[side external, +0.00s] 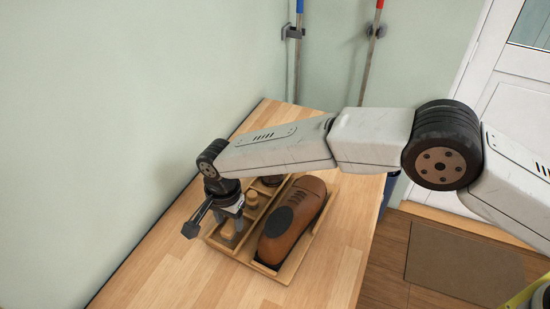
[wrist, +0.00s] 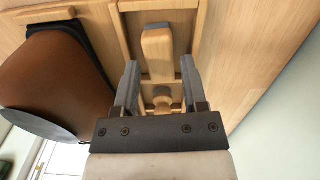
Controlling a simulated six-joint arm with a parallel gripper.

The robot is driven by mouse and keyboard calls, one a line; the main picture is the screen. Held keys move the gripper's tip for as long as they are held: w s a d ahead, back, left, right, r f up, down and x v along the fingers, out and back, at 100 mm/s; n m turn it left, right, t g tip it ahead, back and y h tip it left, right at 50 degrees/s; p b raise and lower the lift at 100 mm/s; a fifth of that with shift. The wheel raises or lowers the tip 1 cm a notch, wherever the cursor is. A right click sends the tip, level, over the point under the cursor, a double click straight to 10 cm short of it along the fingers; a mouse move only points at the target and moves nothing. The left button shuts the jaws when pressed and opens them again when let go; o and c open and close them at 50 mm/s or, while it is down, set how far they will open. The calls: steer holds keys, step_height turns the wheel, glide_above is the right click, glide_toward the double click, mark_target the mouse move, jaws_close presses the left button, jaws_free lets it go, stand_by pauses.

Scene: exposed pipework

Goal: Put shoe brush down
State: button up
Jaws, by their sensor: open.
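A light wooden brush-like piece, probably the shoe brush (wrist: 157,45), lies in a narrow compartment of the wooden tray (wrist: 124,20). My gripper (wrist: 160,66) is open, one finger on each side of the piece's near end, with gaps showing. In the side external view my gripper (side external: 231,222) points down over the left compartments of the tray (side external: 290,274), and its fingers partly hide what lies there.
A brown shoe (side external: 300,212) with a dark patch fills the tray's right side, close to my gripper. A wooden knob (wrist: 162,101) shows between the finger bases. A dark round item (side external: 272,180) sits at the tray's back. The wall is left; bare tabletop (side external: 185,270) lies in front.

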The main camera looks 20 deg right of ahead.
mark_target(230, 226)
step_height(230, 226, up, 10)
steer(key=shift+f, duration=0.2)
stand_by(0.7)
steer(key=d+r+n+t, duration=0.1)
steer(key=d+n, duration=0.1)
steer(key=d, duration=1)
steer(key=d+r+n, duration=0.2)
steer(key=d+n, duration=0.1)
steer(key=d, duration=1)
steer(key=s+d+f+n+t, duration=0.1)
steer(key=s+d+n, duration=0.3)
steer(key=s+d, duration=1.2)
steer(key=shift+s+f+t, duration=0.3)
steer(key=shift+s+f, duration=0.25)
steer(key=shift+f, duration=0.1)
